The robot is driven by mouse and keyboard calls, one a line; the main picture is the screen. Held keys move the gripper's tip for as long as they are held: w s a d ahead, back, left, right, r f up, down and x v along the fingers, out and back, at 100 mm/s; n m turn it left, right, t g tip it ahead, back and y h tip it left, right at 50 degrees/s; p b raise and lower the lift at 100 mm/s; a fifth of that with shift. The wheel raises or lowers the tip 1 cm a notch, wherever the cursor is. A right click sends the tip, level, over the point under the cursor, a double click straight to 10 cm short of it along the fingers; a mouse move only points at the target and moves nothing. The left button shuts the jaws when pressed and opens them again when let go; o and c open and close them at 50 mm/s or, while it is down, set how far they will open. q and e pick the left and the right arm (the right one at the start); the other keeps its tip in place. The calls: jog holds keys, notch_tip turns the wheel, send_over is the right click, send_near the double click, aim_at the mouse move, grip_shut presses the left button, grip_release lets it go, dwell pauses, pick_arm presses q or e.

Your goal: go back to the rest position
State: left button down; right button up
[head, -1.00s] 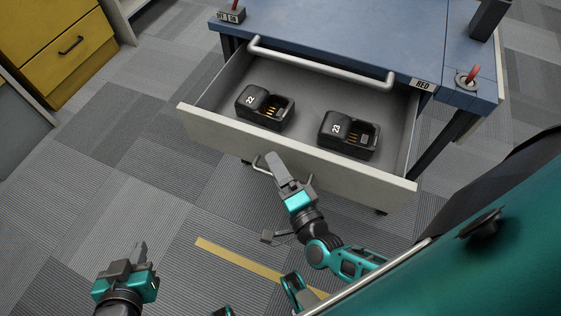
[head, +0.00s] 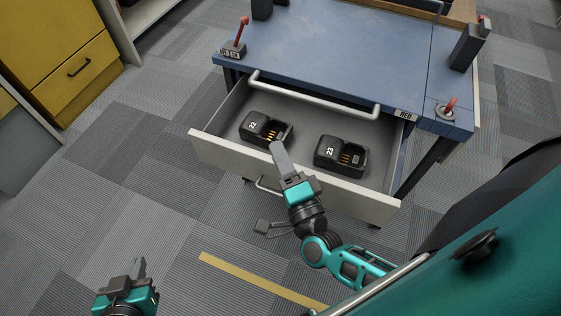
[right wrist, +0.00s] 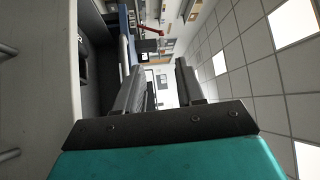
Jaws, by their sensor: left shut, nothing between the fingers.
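My left gripper (head: 138,268) is low on the left in the head view, over the carpet, shut and empty. My right gripper (head: 279,150) is near the front of the open drawer (head: 330,185), overlapping its front panel in the head view; its exact height over the drawer is hard to tell. In the right wrist view its two fingers (right wrist: 160,85) stand apart with nothing between them. Two black chargers lie in the drawer: charger 22 (head: 263,129) on the left and charger 23 (head: 340,155) on the right. Both show empty slots.
The blue-topped bench (head: 340,55) stands above the drawer, with red-handled switches at its left (head: 238,45) and right (head: 447,108) corners. A yellow cabinet (head: 62,60) is at the upper left. The carpet (head: 130,170) left of the bench is clear.

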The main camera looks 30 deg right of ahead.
jog(key=shift+a+f, duration=0.1)
jog(key=shift+a, duration=0.05)
jog(key=s+f+n+g+y, duration=0.1)
jog(key=f+n+g, duration=0.3)
jog(key=n, duration=0.6)
jog(key=s+f+n+g+y, duration=0.2)
jog(key=s+f+n+g, duration=0.2)
jog(key=n, duration=0.5)
jog(key=shift+s+d+n+g, duration=0.3)
jog(key=shift+d+n+g, duration=0.1)
jog(key=shift+d, duration=0.05)
jog(key=shift+d, duration=0.1)
